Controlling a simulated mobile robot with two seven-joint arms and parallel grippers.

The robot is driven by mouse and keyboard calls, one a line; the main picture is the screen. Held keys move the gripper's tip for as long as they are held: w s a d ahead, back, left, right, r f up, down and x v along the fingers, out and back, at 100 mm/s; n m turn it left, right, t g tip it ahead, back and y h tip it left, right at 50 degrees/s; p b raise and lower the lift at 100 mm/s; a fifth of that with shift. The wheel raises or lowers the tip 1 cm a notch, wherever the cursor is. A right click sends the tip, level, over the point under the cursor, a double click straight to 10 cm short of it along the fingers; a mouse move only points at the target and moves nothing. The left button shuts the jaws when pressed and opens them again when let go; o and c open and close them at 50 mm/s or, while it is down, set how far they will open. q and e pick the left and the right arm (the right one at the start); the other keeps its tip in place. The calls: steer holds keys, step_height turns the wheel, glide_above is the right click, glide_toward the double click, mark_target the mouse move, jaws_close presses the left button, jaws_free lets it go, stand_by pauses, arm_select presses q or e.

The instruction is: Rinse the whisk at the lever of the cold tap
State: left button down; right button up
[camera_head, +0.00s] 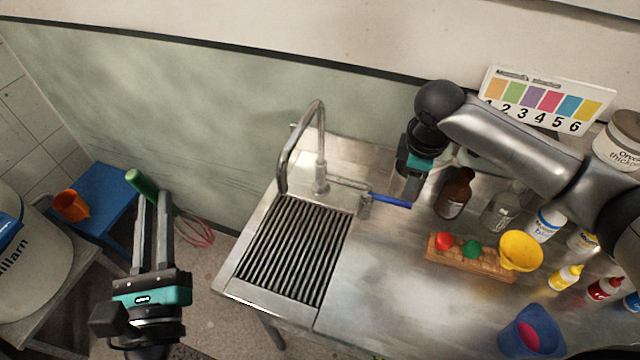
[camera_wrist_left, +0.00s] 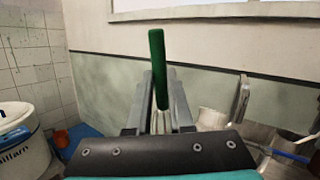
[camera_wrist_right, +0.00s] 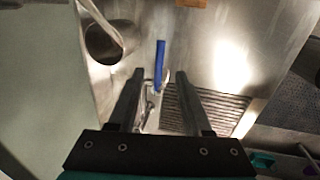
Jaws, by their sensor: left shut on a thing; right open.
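The whisk has a green handle (camera_head: 140,182) and reddish wire loops (camera_head: 197,232). My left gripper (camera_head: 160,198) is shut on it, left of the sink and over the floor; the handle also rises between the fingers in the left wrist view (camera_wrist_left: 158,70). The tap's steel spout (camera_head: 321,150) arches over the ribbed draining area (camera_head: 292,250). Its blue lever (camera_head: 390,201) points right. My right gripper (camera_head: 409,190) is open beside the lever's end. In the right wrist view the lever (camera_wrist_right: 160,62) appears between the fingertips; contact cannot be told.
A brown bottle (camera_head: 454,193) and a clear bottle (camera_head: 503,207) stand right of my right gripper. A wooden rack (camera_head: 470,262), a yellow funnel (camera_head: 520,250) and a blue cup (camera_head: 531,333) are further right. A blue stool (camera_head: 100,200) with an orange mug (camera_head: 71,206) is at left.

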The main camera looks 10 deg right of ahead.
mark_target(402, 202)
steer(key=f, duration=0.3)
steer(key=w+f, duration=0.1)
steer(key=f, duration=0.1)
steer(key=d+f, duration=0.1)
steer(key=f, duration=0.2)
steer(key=shift+w+f+b, duration=0.25)
steer(key=shift+f+b, duration=0.1)
steer(key=shift+b, duration=0.05)
steer(key=shift+c, duration=0.3)
jaws_close()
stand_by(0.6)
